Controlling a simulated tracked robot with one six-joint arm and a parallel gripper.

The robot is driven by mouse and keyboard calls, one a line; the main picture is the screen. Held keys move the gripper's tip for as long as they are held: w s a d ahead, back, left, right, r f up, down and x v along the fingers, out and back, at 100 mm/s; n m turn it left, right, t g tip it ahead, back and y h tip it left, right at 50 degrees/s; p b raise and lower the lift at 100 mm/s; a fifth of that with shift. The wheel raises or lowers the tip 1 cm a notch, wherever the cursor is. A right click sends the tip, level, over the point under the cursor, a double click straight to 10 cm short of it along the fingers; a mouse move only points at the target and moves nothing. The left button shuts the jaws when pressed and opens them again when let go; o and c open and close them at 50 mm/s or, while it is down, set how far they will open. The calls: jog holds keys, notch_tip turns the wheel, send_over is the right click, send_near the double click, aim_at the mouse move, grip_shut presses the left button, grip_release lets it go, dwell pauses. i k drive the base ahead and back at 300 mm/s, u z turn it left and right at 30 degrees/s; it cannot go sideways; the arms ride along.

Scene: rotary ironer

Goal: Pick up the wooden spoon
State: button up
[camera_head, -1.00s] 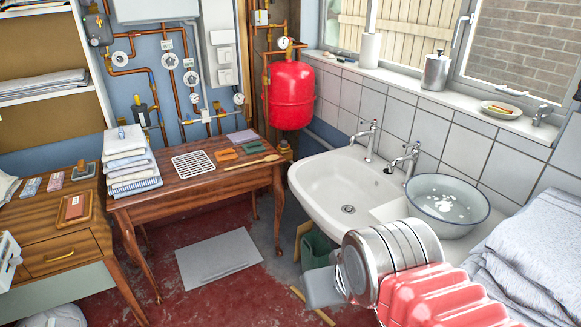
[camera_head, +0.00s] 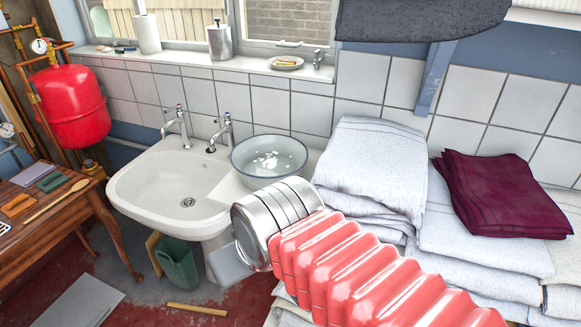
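The wooden spoon (camera_head: 56,201) lies on the brown wooden table (camera_head: 50,243) at the left edge of the view, with its bowl end toward the table's right edge. Nothing holds it. My arm reaches in from the lower right, and its end with my gripper (camera_head: 229,265) is in front of the washbasin, to the right of the spoon and well apart from it. Only a grey part of the gripper shows; its fingertips are hidden behind the metal wrist, so I cannot tell its opening.
A white washbasin (camera_head: 135,188) with taps holds an enamel bowl (camera_head: 243,160) at its right. Folded light towels (camera_head: 365,170) and a maroon cloth (camera_head: 500,195) are piled at right. A green bin (camera_head: 177,266) stands under the basin. A wooden strip (camera_head: 197,309) lies on the red floor.

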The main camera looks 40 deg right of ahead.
aim_at(80, 184)
jog(key=u, duration=0.9)
jog(key=i, duration=0.95)
